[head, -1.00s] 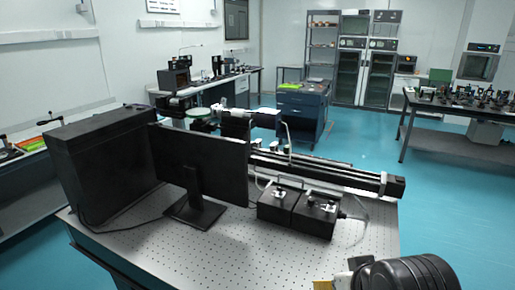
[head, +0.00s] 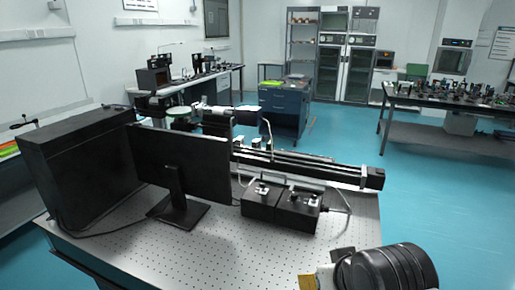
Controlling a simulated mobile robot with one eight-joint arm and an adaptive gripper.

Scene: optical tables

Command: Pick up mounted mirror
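I cannot pick out the mounted mirror for certain. Several small mounted optics (head: 455,93) stand on the dark-edged table (head: 400,101) at the right, too small and far off to tell apart. Part of my arm (head: 388,270), black and ribbed, shows at the bottom right, over the near table's front right corner. My gripper's fingers are not visible, so I cannot see whether they hold anything.
The near perforated optical table (head: 215,250) carries a black computer case (head: 85,165), a monitor (head: 180,160), two black boxes (head: 282,207) and a long black rail (head: 310,165). A blue drawer cabinet (head: 284,108) stands behind. Blue floor (head: 440,190) at the right is clear.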

